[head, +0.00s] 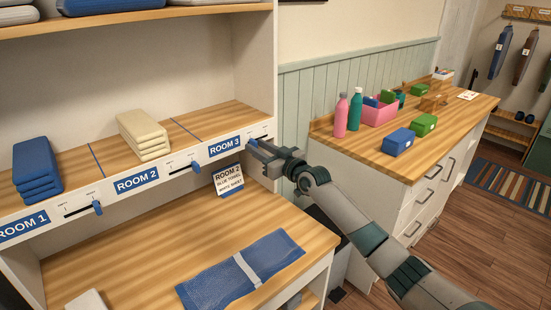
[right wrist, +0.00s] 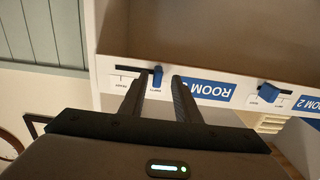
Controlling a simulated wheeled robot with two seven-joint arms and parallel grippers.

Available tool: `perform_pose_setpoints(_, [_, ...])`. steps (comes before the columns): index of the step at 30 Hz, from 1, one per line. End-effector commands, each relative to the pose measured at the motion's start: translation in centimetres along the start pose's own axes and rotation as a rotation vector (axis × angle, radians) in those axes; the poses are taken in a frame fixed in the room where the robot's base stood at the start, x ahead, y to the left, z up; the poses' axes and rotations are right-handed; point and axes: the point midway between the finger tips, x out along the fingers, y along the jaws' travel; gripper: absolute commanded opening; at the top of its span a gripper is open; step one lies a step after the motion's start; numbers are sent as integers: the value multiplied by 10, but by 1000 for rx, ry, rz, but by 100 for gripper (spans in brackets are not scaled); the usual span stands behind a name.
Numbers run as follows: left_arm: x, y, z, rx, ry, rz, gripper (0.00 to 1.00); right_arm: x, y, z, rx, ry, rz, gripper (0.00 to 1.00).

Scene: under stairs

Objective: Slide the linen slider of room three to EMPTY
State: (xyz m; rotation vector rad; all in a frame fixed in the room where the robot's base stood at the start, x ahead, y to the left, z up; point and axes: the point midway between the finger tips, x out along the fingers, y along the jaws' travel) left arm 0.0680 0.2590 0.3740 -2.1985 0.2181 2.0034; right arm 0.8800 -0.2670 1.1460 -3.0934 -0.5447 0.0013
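The ROOM 3 label (head: 224,146) is on the white shelf edge; it shows upside down in the right wrist view (right wrist: 213,90). The room three slider's blue knob (right wrist: 157,77) stands in a dark slot, at the right end of the slot in the right wrist view. The slot's small end words are too small to read surely. My right gripper (right wrist: 152,85) is open, one finger on each side of the knob; I cannot tell if either touches it. My left gripper is not in view.
Room two's slider (head: 196,167) and room one's slider (head: 97,207) sit further left. A folded blue towel (head: 240,270) lies on the counter below. Room three's shelf section is bare.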

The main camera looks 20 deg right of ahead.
Motion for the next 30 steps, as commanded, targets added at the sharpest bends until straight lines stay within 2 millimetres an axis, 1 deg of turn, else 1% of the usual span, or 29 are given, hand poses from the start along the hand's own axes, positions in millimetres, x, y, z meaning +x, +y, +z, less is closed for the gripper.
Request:
perform_pose_setpoints(5, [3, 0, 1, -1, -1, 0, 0, -11, 0, 2, 1, -1, -1, 30])
perform_pose_setpoints(11, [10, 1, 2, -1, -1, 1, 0, -36, 0, 3, -2, 0, 0, 30])
perform_pose_setpoints(20, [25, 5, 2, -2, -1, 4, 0, -88, -1, 4, -3, -1, -2, 30])
perform_pose_setpoints(27, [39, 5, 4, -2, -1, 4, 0, -132, -1, 4, -3, -1, -2, 30])
perform_pose_setpoints(30, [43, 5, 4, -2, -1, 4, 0, -148, -2, 3, -3, -2, -2, 30])
